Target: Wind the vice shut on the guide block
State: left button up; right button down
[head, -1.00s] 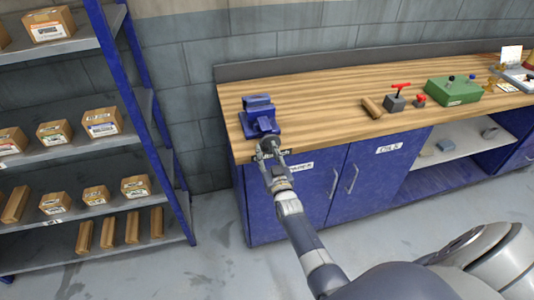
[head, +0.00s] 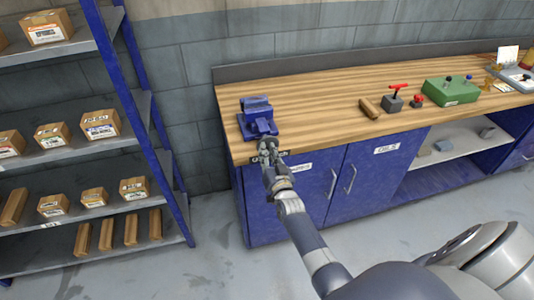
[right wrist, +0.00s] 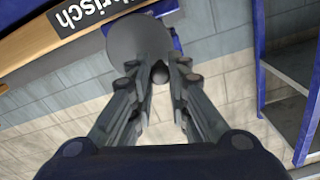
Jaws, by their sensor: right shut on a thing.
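The blue vice (head: 258,124) stands at the left front corner of the wooden workbench. My right gripper (head: 267,149) is at the vice's front, just at the bench edge. In the right wrist view its fingers (right wrist: 159,72) are closed on a small dark knob (right wrist: 160,73), which looks like part of the vice handle. A round grey disc (right wrist: 140,38) sits just beyond the fingertips. I cannot make out a guide block between the jaws in the head view. My left gripper is not in view.
On the workbench (head: 310,95) to the right lie a wooden block (head: 369,107), a grey block with a red handle (head: 393,103), a small red-topped piece (head: 417,101) and a green box (head: 452,90). A shelf rack (head: 135,90) with cartons stands at the left. The bench between vice and wooden block is clear.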

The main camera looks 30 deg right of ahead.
jog(key=m, duration=0.3)
jog(key=shift+s+d+r, duration=0.1)
jog(key=shift+d+r, duration=0.1)
jog(key=shift+d, duration=0.2)
jog(key=shift+d+m+b, duration=0.25)
jog(key=shift+m+b, duration=0.05)
jog(key=shift+m, duration=0.6)
jog(key=c, duration=1.6)
grip_release()
jog(key=shift+s, duration=0.1)
jog(key=p+v, duration=0.3)
jog(key=v, duration=0.4)
jog(key=shift+p, duration=0.35)
